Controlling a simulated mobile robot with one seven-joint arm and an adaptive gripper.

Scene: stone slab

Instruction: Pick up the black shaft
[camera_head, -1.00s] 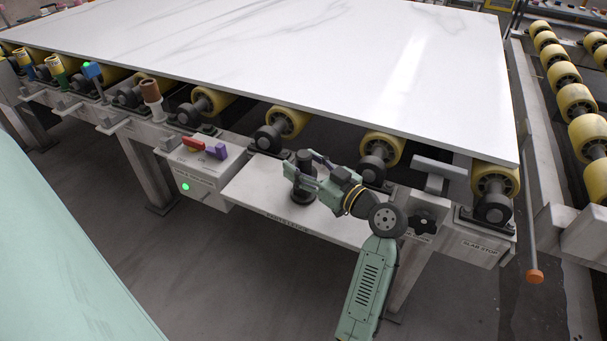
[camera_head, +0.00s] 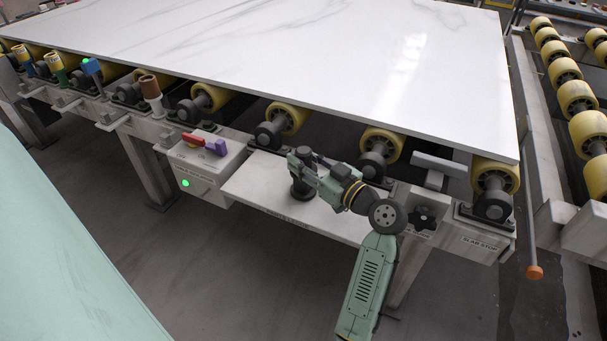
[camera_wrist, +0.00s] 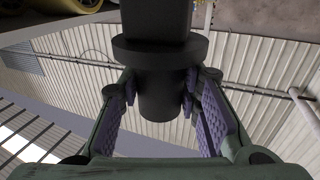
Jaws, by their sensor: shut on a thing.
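The black shaft (camera_head: 303,190) is a dark upright piece with a wider flange, over the white shelf below the slab. My gripper (camera_head: 300,168) reaches in from the right and holds it between its fingers. In the wrist view the shaft (camera_wrist: 160,55) fills the upper middle, with its flange above the fingers. My gripper's purple ridged pads (camera_wrist: 160,100) lie on both sides of it. I cannot tell whether the shaft's lower end touches the shelf.
The white shelf (camera_head: 250,190) is otherwise clear. A grey control box (camera_head: 205,165) with red and purple handles stands to its left. The white stone slab (camera_head: 300,60) on yellow rollers overhangs behind. A black knob (camera_head: 424,217) sits close right of my arm.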

